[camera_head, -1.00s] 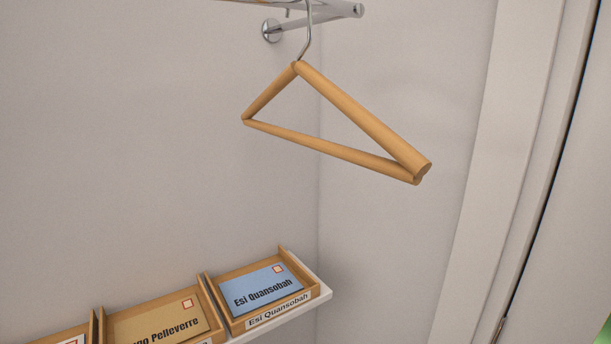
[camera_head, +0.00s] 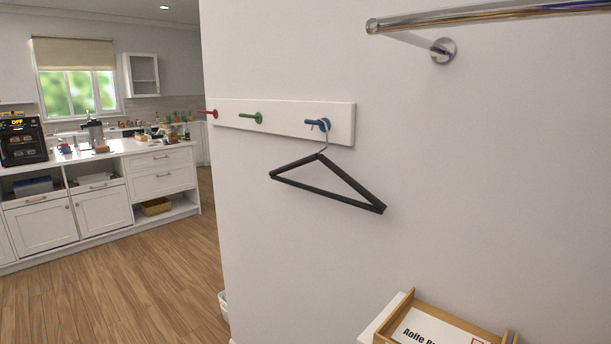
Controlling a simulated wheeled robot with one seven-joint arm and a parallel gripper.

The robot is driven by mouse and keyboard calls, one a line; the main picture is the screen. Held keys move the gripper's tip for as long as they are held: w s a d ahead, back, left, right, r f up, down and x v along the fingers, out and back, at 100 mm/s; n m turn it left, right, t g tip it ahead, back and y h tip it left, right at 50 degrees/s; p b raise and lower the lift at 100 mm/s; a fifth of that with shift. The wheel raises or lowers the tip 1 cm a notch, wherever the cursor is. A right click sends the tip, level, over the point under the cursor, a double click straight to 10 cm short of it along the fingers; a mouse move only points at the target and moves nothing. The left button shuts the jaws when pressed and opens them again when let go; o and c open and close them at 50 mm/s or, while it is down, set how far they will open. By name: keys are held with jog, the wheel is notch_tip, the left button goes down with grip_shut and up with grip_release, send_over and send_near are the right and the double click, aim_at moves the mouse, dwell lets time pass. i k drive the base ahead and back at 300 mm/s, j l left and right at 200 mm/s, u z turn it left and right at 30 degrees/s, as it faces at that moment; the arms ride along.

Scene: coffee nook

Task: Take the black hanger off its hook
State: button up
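The black hanger (camera_head: 328,188) hangs by its metal hook from the blue peg (camera_head: 314,124). The peg is the rightmost on a white rail (camera_head: 285,118) fixed to the wall. The hanger's triangular body is below the rail, in front of the bare wall, with nothing covering it. My gripper is not in view.
The rail also bears a green peg (camera_head: 252,118) and a red peg (camera_head: 210,113), both empty. A chrome bar (camera_head: 480,16) juts along the wall at top right. A wooden letter tray (camera_head: 413,305) sits at lower right. Open wooden floor (camera_head: 120,270) lies left, before the counter (camera_head: 160,176).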

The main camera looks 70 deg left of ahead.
aim_at(378, 207)
jog(key=u, duration=1.75)
